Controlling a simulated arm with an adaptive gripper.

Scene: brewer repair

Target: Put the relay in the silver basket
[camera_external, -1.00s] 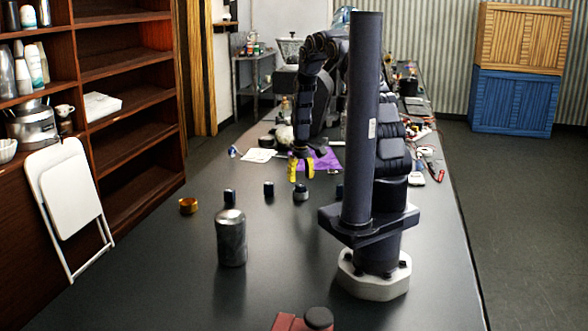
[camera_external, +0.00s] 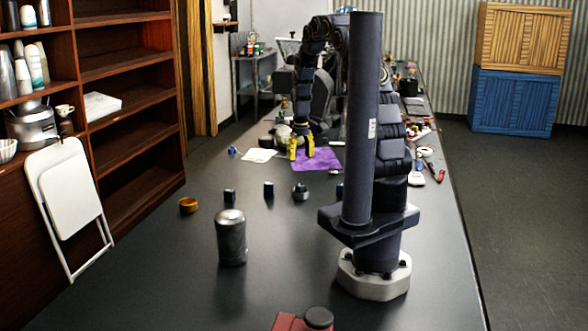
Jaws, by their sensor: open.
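My gripper (camera_external: 301,147) has yellow fingertips, which are apart with nothing visible between them. It is above or near the left part of a purple cloth (camera_external: 319,160) far down the table; its height is hard to tell. I cannot pick out the relay for sure. Several small dark pieces stand in a row nearer the camera, among them one at the left (camera_external: 229,195), one in the middle (camera_external: 268,189) and a rounder one (camera_external: 300,192). A silvery, wire-like container (camera_external: 284,46) at the back may be the silver basket; my arm partly hides it.
A silver canister (camera_external: 231,238) and an orange ring (camera_external: 188,205) stand on the dark table. A white paper (camera_external: 258,155) lies left of the cloth. Clutter, including a red-handled tool (camera_external: 437,172), lines the right edge. The table's left middle is mostly clear.

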